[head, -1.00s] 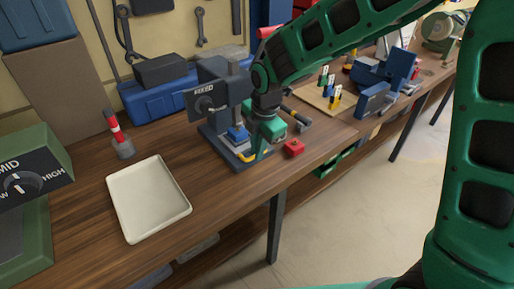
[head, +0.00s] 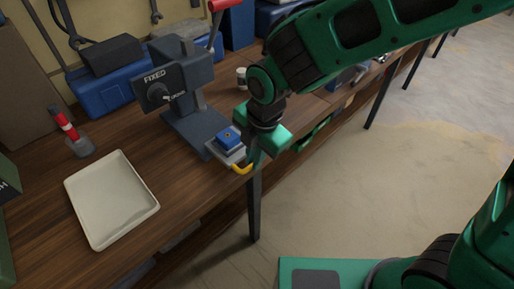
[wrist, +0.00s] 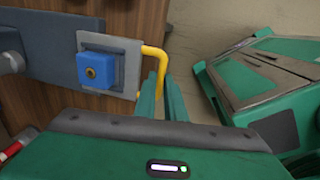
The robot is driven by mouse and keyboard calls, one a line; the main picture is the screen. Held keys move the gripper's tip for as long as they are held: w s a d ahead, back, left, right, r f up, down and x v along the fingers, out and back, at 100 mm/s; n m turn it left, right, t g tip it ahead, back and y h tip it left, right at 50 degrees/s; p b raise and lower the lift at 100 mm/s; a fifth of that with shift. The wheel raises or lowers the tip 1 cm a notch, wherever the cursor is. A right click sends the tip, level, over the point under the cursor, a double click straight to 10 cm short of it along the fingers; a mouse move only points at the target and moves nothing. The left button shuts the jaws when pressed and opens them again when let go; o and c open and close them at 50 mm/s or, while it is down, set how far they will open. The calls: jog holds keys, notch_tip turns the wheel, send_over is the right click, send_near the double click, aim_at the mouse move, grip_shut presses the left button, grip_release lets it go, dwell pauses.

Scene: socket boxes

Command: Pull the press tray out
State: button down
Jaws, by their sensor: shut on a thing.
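The press (head: 192,95) is a dark grey machine marked "FIXED" with a red-tipped lever, standing on the wooden bench. Its press tray (head: 233,156) is a light grey plate that sticks out from the press base toward the bench's front edge. A blue block with a brass-coloured centre (head: 228,138) sits on the tray. The tray's yellow handle (wrist: 161,68) shows in the wrist view. My gripper (wrist: 162,98) is shut on the yellow handle at the tray's front; in the head view my gripper (head: 257,158) partly hides it.
A cream tray (head: 112,200) lies empty on the bench at left. A blue toolbox (head: 110,92) is at the back. The floor before the bench is clear.

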jog(key=shift+w+r, duration=0.1)
jog(key=c, duration=1.8)
grip_release()
jog(key=r, duration=0.3)
jog(key=d+r, duration=0.1)
jog(key=r, duration=0.3)
jog(key=s+r, duration=0.1)
jog(key=r, duration=0.2)
jog(key=shift+s+d+r, duration=0.1)
jog(key=shift+d+r, duration=0.15)
